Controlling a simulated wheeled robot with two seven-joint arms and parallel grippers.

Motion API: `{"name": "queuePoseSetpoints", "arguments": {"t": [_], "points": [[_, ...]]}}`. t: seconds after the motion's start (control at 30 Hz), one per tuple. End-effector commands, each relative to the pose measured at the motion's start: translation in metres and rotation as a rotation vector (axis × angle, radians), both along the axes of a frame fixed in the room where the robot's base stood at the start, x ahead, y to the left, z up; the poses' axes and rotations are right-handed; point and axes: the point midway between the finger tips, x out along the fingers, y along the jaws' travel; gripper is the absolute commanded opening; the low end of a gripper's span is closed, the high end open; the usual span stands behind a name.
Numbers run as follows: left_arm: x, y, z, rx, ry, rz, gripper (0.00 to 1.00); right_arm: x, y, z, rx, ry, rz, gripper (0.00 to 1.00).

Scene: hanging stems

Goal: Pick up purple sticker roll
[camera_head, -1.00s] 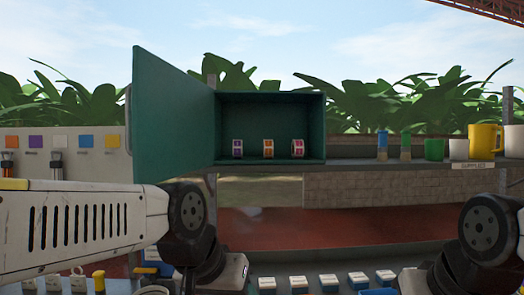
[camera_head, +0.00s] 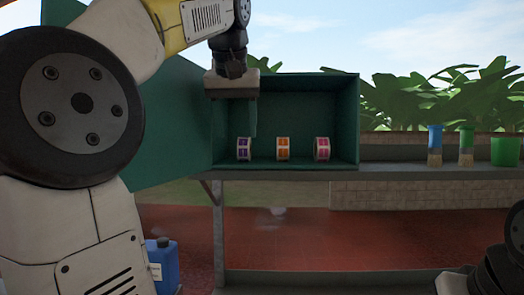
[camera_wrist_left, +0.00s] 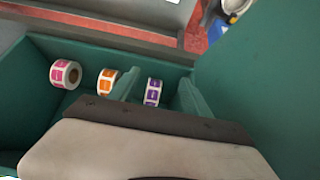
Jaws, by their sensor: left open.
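The purple sticker roll (camera_head: 244,149) stands upright on the floor of an open green box (camera_head: 300,82), at its left end. My left gripper (camera_head: 234,122) is at the box's opening, pointing down above the purple roll, open and empty. In the left wrist view the purple roll (camera_wrist_left: 153,92) shows between the two green fingers of the left gripper (camera_wrist_left: 160,80); neither finger visibly presses on it. How deep the fingertips reach beside the roll is hard to tell. My right gripper is out of view; only part of that arm shows at the lower right.
An orange roll (camera_head: 283,148) and a pink roll (camera_head: 322,148) stand to the right in the same box. The box's open door (camera_head: 175,125) hangs on the left, near my left arm. A shelf (camera_head: 400,171) carries blue and green containers further right.

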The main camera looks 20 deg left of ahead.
Motion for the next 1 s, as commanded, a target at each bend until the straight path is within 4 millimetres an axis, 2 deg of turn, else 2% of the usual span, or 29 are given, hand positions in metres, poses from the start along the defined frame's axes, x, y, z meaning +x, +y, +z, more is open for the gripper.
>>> {"name": "queuePoseSetpoints", "arguments": {"t": [0.2, 0.4, 0.53, 0.67, 1.0], "points": [[0.048, 0.012, -0.002, 0.001, 0.003, 0.000, 0.56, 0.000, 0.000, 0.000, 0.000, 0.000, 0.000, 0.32], [0.086, 0.022, -0.001, 0.002, 0.000, 0.001, 0.56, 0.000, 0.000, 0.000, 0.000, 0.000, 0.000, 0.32], [0.099, 0.025, -0.001, 0.000, 0.000, -0.002, 0.56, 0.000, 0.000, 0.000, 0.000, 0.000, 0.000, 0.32], [0.103, 0.027, -0.003, 0.000, -0.001, -0.002, 0.56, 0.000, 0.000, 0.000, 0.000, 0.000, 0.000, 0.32], [0.126, 0.033, -0.040, 0.001, 0.000, -0.002, 0.56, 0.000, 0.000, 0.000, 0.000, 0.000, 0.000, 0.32]]}}
